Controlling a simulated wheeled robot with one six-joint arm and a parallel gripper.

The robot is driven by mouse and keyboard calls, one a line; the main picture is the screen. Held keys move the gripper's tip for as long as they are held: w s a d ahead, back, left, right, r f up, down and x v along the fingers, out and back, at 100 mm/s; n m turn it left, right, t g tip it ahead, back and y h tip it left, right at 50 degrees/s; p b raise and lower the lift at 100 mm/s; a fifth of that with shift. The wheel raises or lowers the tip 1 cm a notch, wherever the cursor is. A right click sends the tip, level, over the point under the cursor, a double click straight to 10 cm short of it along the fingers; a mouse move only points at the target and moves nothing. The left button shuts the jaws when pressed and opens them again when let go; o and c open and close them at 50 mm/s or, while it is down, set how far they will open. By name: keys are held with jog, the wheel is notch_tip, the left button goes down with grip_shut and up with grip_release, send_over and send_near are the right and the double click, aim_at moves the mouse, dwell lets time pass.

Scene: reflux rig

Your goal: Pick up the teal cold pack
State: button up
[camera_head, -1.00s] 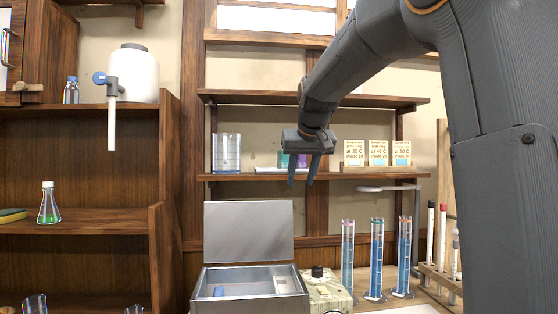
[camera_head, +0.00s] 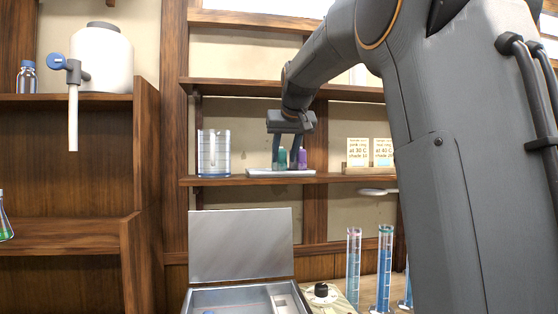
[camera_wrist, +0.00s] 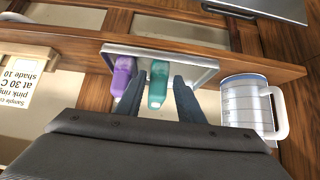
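The teal cold pack (camera_head: 282,159) stands upright on a white tray (camera_head: 262,173) on the middle shelf. A purple pack (camera_head: 302,159) stands close to its right. In the wrist view the teal cold pack (camera_wrist: 160,78) shows between the two fingers, with the purple pack (camera_wrist: 122,72) to its left. My gripper (camera_head: 285,164) points down at the tray. In the wrist view my gripper (camera_wrist: 159,82) is open, with a finger on either side of the teal cold pack and gaps visible. The left finger is between the two packs; I cannot tell whether it touches the purple one.
A clear beaker (camera_head: 214,153) stands left of the tray; in the wrist view a handled measuring vessel (camera_wrist: 247,105) is right of it. Sample cards (camera_head: 357,152) stand to the right on the shelf. An open-lidded metal box (camera_head: 240,245) and tall cylinders (camera_head: 385,268) are below.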

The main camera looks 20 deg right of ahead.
jog(key=w+p, duration=0.1)
jog(key=w, duration=0.1)
jog(key=w+d+p, duration=0.1)
jog(key=w, duration=0.4)
jog(key=shift+w+d+p, duration=0.25)
jog(key=shift+w+p, duration=0.1)
jog(key=shift+p, duration=0.05)
jog(key=shift+w+d+f+p, duration=0.1)
jog(key=shift+w+f+p, duration=0.2)
jog(key=shift+w+f, duration=0.15)
grip_shut()
